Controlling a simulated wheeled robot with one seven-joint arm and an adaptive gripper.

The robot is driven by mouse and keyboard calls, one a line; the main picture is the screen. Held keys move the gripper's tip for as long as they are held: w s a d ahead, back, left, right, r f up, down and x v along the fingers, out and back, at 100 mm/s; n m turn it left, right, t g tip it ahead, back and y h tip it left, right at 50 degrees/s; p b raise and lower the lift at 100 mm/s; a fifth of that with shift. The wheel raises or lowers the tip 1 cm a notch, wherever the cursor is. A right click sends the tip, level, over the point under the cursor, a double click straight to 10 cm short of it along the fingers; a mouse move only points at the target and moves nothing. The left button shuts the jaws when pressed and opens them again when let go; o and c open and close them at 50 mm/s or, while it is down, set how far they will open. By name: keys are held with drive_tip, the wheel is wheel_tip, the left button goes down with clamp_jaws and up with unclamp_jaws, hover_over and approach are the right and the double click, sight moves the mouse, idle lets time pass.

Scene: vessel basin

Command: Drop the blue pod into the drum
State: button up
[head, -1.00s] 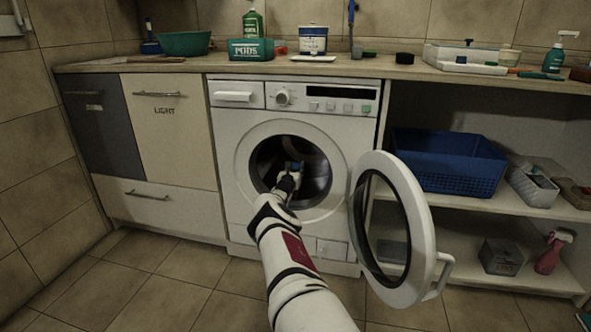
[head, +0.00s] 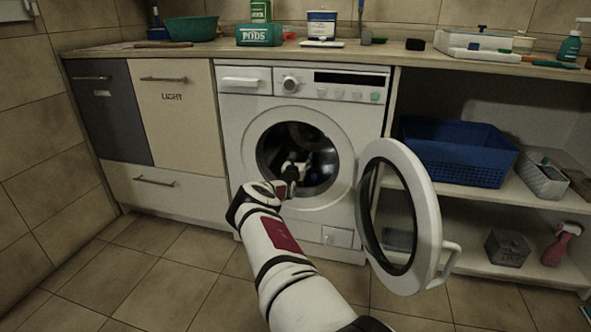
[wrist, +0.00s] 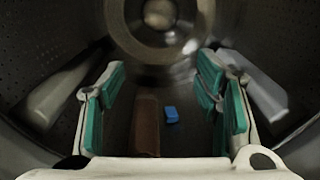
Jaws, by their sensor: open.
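The blue pod (wrist: 171,114) lies on the drum's inner floor in the wrist view, ahead of my gripper and apart from the fingers. My gripper (wrist: 160,105) is open and empty, its green-padded fingers spread wide on both sides of the view. In the head view, my gripper (head: 294,172) is at the round opening of the washing machine (head: 235,150). The drum (head: 318,160) is dark inside, and I cannot make out the pod there. The drum's metal wall (wrist: 75,30) surrounds the fingers in the wrist view.
The machine's round door (head: 432,225) stands open to the right. A brown block-like shape (wrist: 145,125) is beside the pod. Pale drum paddles (wrist: 55,90) flank the fingers. A pods box (head: 259,35) stands on the counter. A blue basket (head: 455,155) sits on the right shelf.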

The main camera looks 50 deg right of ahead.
drive_tip(key=v, duration=0.9)
idle(0.8)
